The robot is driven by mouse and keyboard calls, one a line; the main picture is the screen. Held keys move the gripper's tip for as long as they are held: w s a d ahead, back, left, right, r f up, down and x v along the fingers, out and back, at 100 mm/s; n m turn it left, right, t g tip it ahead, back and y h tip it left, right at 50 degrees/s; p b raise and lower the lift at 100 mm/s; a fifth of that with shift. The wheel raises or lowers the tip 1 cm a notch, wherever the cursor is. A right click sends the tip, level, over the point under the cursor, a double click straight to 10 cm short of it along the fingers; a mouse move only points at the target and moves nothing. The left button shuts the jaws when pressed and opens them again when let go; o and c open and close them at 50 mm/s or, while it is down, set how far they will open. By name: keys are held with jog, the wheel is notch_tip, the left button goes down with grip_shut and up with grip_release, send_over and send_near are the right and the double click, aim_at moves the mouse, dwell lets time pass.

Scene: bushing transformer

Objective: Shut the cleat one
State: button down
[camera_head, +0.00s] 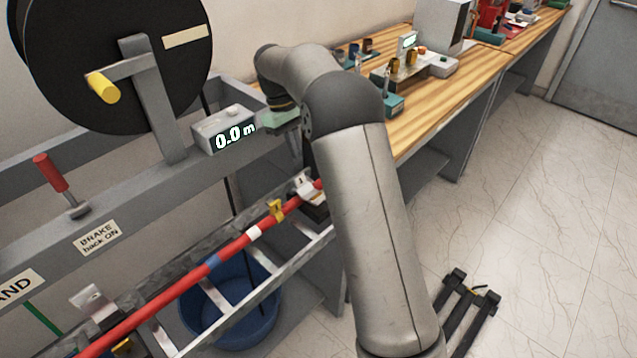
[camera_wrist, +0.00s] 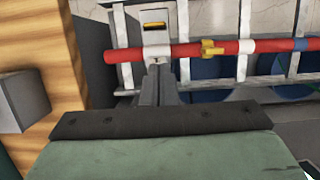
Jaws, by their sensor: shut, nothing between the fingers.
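A red cable (camera_head: 230,248) runs along a metal ladder tray. A pale metal cleat (camera_head: 305,187) is at the cable's right end in the head view, partly behind my arm. In the wrist view the cleat's pale plate (camera_wrist: 156,40) has a yellow-marked slot and spans the cable's line; I cannot tell whether it is latched. My gripper (camera_wrist: 159,68) is shut and empty, its fingertips at or just by the cleat's near edge; contact is unclear. In the head view my arm hides the fingers. A second cleat plate (camera_head: 93,302) stands raised at lower left.
A yellow clip (camera_head: 277,210) sits on the cable. A blue tub (camera_head: 230,312) is below the tray. A reel stand with a meter box (camera_head: 224,128) rises behind. A wooden bench (camera_head: 455,92) with equipment is at the right. Floor at right is mostly clear.

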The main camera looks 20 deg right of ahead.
aim_at(309, 196)
jog(key=p+x, duration=0.1)
jog(key=x, duration=1.1)
